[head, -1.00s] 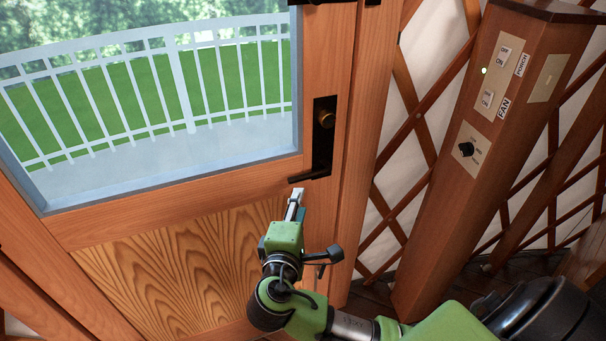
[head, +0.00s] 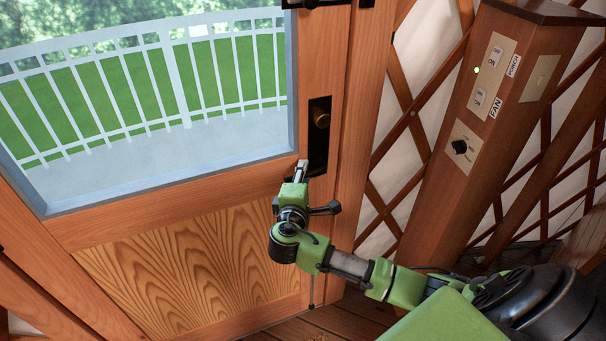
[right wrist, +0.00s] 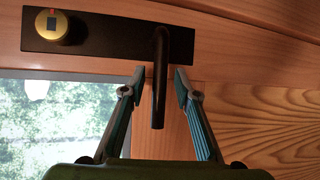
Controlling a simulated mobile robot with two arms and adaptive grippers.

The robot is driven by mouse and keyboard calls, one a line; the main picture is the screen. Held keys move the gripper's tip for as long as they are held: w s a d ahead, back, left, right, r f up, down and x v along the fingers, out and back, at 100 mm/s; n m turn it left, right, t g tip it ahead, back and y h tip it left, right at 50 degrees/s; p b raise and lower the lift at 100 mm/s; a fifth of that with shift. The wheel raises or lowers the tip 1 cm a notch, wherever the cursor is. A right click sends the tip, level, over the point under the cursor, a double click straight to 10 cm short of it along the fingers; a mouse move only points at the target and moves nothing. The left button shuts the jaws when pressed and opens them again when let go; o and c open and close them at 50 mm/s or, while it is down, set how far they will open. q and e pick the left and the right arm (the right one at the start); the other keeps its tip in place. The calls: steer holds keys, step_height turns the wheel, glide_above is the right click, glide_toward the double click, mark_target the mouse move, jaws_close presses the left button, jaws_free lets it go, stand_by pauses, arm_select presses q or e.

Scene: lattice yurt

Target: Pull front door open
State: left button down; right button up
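The front door (head: 180,215) is wooden, with a large glass pane above and a wood-grain panel below. It appears to sit in its frame. A dark handle plate (head: 319,120) with a brass lock knob is on its right side. In the head view my right gripper (head: 301,170) is at the plate's lower end and covers most of the lever. In the right wrist view the dark lever (right wrist: 159,100) lies between the two spread fingers of my right gripper (right wrist: 161,82), with gaps on both sides. My left gripper is not in view.
A wooden post (head: 470,130) with switches marked PORCH and FAN and a black dial stands to the right. Lattice wall (head: 405,110) fills the space behind it. Wooden floor (head: 345,315) shows at the bottom. A white fence (head: 180,85) and grass show through the glass.

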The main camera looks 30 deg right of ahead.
jaws_close()
steer(key=shift+f, duration=0.1)
